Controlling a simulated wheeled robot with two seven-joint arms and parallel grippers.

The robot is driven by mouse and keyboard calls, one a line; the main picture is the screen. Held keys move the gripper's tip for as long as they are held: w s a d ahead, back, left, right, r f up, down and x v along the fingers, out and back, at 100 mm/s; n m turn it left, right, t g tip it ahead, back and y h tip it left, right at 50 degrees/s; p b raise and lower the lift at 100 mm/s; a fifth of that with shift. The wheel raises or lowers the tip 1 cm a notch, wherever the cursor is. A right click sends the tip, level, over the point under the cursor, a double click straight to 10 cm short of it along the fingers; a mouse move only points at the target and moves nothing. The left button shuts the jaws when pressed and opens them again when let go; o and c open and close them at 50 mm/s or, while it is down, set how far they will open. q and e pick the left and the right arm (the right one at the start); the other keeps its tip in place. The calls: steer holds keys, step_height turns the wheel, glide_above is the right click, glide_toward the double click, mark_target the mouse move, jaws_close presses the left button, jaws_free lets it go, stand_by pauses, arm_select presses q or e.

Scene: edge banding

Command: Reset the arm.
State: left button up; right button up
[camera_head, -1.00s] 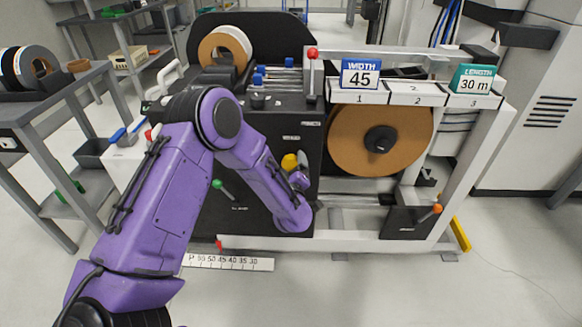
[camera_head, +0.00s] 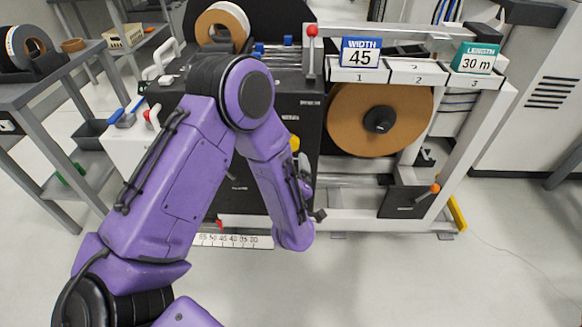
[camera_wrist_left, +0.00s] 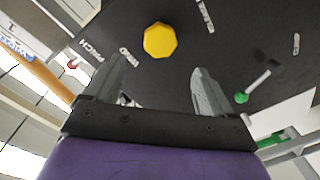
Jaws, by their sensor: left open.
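My left arm (camera_head: 170,180) is purple and comes in from the lower left of the head view, bent at the elbow in front of the machine. Its forearm points down and hides most of the hand in that view. In the left wrist view, my left gripper (camera_wrist_left: 160,75) is open, its two grey fingers apart with nothing between them. Beyond the fingertips is the black machine panel (camera_wrist_left: 180,85) with a yellow knob (camera_wrist_left: 160,41) and a green-tipped lever (camera_wrist_left: 242,97). The knob (camera_head: 294,145) shows partly in the head view. My right gripper is out of view.
The edge banding machine carries a brown reel (camera_head: 355,125), a WIDTH 45 sign (camera_head: 361,52), a LENGTH 30 m sign (camera_head: 476,58) and a red-knobbed lever (camera_head: 312,31). A grey rack (camera_head: 50,85) stands at the left. The floor at lower right is clear.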

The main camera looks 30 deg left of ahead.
arm_select(q)
steer(key=s+d+f+m+g+h, duration=0.1)
steer(key=s+f+m+g+h, duration=0.1)
steer(key=s+f+m+h, duration=0.3)
steer(key=s+d+f+m+g+h, duration=0.1)
steer(key=s+d+f+g, duration=0.15)
steer(key=f, duration=0.55)
steer(key=s+a+f+m+g, duration=0.1)
steer(key=s+f+m+g, duration=0.3)
steer(key=s, duration=0.7)
steer(key=s+a+f+n+g, duration=0.1)
steer(key=s+a+f+g, duration=0.15)
steer(key=s+f, duration=0.65)
step_height(320, 180, up, 18)
steer(key=s+p, duration=0.2)
steer(key=p, duration=1.3)
steer(key=shift+s+d+h, duration=0.2)
steer(key=shift+d+h, duration=0.1)
steer(key=shift+d, duration=0.1)
steer(key=shift+r, duration=0.1)
